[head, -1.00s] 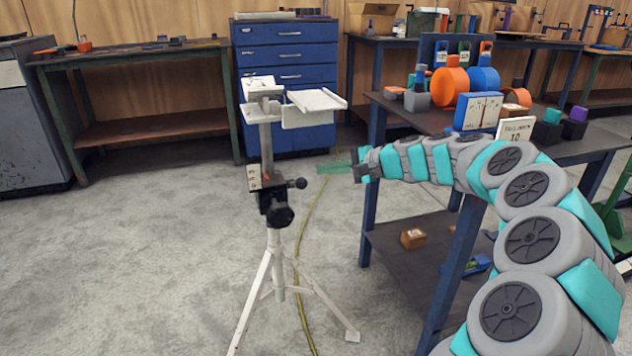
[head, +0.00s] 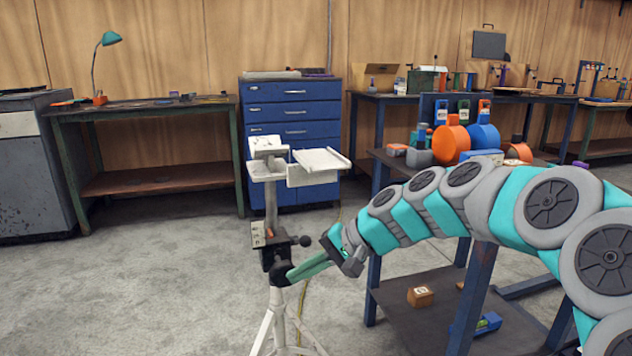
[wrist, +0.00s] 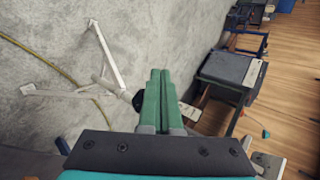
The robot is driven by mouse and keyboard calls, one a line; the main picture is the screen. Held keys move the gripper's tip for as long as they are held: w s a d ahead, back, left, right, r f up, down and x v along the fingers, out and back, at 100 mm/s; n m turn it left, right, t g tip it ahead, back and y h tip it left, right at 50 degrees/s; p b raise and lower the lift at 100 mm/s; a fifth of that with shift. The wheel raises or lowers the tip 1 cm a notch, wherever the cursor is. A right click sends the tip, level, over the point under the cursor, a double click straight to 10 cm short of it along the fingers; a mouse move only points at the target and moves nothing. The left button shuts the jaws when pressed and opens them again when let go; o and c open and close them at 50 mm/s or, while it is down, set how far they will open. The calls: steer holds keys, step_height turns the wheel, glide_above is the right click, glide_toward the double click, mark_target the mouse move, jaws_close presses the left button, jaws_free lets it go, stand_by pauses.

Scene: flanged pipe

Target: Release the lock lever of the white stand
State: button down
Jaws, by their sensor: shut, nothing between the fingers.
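The white stand (head: 270,330) has tripod legs, a post and a black clamp collar. A black knob on a short rod (head: 305,241) sticks out right of the collar. A larger dark knob (head: 279,268) lies below it, partly covered by my fingers; I cannot tell which one is the lock lever. My gripper (head: 291,277) is shut and empty, its green fingers pointing left and slightly down with the tips at the lower knob. Contact cannot be told. In the wrist view, the closed fingers (wrist: 161,72) are beside a dark knob (wrist: 138,101) and the white legs (wrist: 105,45).
The stand's top holds a white tray-like bracket (head: 318,165). A workbench (head: 400,165) with orange and blue pipe parts stands right, under my arm. A blue drawer cabinet (head: 292,115) is behind. A yellow cable (wrist: 45,62) lies on the floor. Floor left of the stand is clear.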

steer(key=s+d+f+n+g+h, duration=0.1)
steer(key=s+d+f+h, duration=0.2)
steer(key=s+d, duration=0.3)
steer(key=s+d+f+n+g+h, duration=0.1)
steer(key=s+d+f+h, duration=0.2)
steer(key=s, duration=1.3)
steer(key=s+d+f+n+g+h, duration=0.1)
steer(key=s+d+f+h, duration=0.3)
steer(key=s, duration=0.7)
steer(key=d+f+g, duration=0.1)
steer(key=d+f, duration=0.1)
steer(key=d, duration=0.2)
steer(key=shift+s+d+f+n, duration=0.15)
steer(key=shift+d+f+n, duration=0.15)
steer(key=shift+d, duration=0.1)
